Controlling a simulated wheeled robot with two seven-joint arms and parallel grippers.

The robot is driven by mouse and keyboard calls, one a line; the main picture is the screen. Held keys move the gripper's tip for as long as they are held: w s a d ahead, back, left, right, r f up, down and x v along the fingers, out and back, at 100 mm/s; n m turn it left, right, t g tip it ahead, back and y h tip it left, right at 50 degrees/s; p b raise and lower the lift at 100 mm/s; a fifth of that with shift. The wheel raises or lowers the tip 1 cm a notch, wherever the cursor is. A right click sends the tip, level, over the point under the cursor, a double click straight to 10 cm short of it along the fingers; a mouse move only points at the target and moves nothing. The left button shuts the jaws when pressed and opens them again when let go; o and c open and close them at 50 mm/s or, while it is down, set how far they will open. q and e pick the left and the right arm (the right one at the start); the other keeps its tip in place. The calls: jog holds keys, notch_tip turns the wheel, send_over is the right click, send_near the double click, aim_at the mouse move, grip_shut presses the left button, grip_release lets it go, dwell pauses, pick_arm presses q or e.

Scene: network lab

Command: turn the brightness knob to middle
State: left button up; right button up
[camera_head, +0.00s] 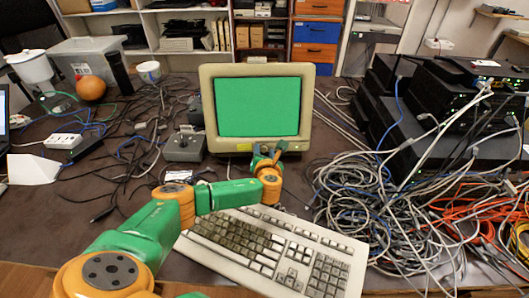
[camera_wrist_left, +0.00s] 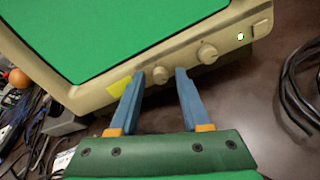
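A beige monitor (camera_head: 207,108) with a bright green screen (camera_head: 258,107) stands in the middle of the desk. In the left wrist view, its lower bezel has a left knob (camera_wrist_left: 160,75) beside a yellow label and a right knob (camera_wrist_left: 207,53). I cannot read which knob is brightness, nor see a clear pointer mark. My left gripper (camera_head: 266,153) is in front of the lower bezel. In the left wrist view its blue fingers (camera_wrist_left: 160,71) are apart, one on each side of the left knob, with gaps showing. My right gripper is not in view.
A keyboard (camera_head: 290,250) lies in front of the monitor, under my left arm. A grey joystick box (camera_head: 184,148) stands left of the monitor. Tangled cables (camera_head: 380,210) and stacked black network devices (camera_head: 430,130) fill the right side. A lit indicator (camera_wrist_left: 240,37) is right of the knobs.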

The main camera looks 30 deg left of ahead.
pick_arm(q)
grip_shut()
